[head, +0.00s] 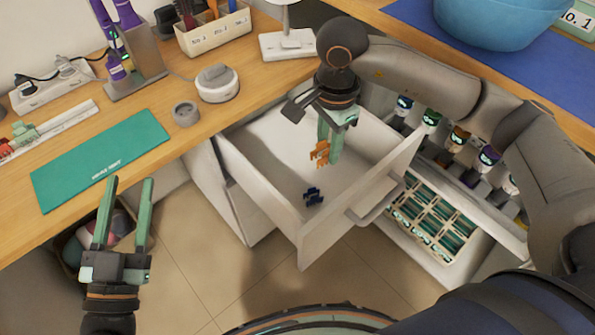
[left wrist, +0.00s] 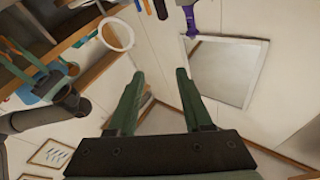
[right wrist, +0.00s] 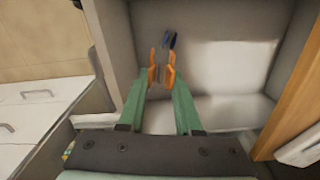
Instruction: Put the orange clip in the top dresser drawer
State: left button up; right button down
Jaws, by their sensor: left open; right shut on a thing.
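The orange clip (head: 320,152) is between the fingers of my right gripper (head: 328,150), over the inside of the open top dresser drawer (head: 263,148). In the right wrist view my right gripper (right wrist: 161,92) is shut on the orange clip (right wrist: 169,77), with the drawer interior (right wrist: 225,60) beyond. A dark blue clip (head: 313,195) lies on the drawer floor; it shows partly behind the orange clip in the right wrist view (right wrist: 172,41). My left gripper (head: 124,182) is open and empty in front of the desk's left part; its fingers also show in the left wrist view (left wrist: 156,85).
A green mat (head: 100,160), a grey cup (head: 186,113) and a round white container (head: 217,84) are on the wooden desk. The drawer's front panel (head: 355,205) sticks out over the floor. Small bottles (head: 458,138) and a basket (head: 435,215) are at the right.

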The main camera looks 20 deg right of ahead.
notch_tip(320, 180, down, 7)
jog(key=m+b, duration=0.4)
jog(key=m, duration=0.2)
pick_arm(q)
jog(key=s+d+r+m+t+h, duration=0.1)
jog(key=s+r+m+t+h, duration=0.1)
jog(key=s+r+m+h, duration=0.55)
pick_arm(e)
jog(key=m+b, duration=0.1)
jog(key=b, duration=0.3)
send_over(351, 172)
jog(key=a, duration=0.1)
jog(key=f, duration=0.9)
jog(key=shift+s, duration=0.35)
jog(key=shift+w+d+f, duration=0.2)
jog(key=shift+d+f, duration=0.05)
jog(key=shift+f, duration=0.05)
jog(key=f+b, duration=0.1)
jog(key=f, duration=0.2)
jog(key=shift+w+d+f+b, duration=0.1)
jog(key=shift+d+f+b, duration=0.1)
jog(key=shift+f+b, duration=0.2)
pick_arm(q)
jog(key=f, duration=0.1)
jog(key=f+n, duration=0.1)
jog(key=d+f+n+h, duration=0.1)
jog(key=f, duration=0.1)
jog(key=shift+w, duration=0.4)
pick_arm(e)
jog(key=shift+r, duration=0.1)
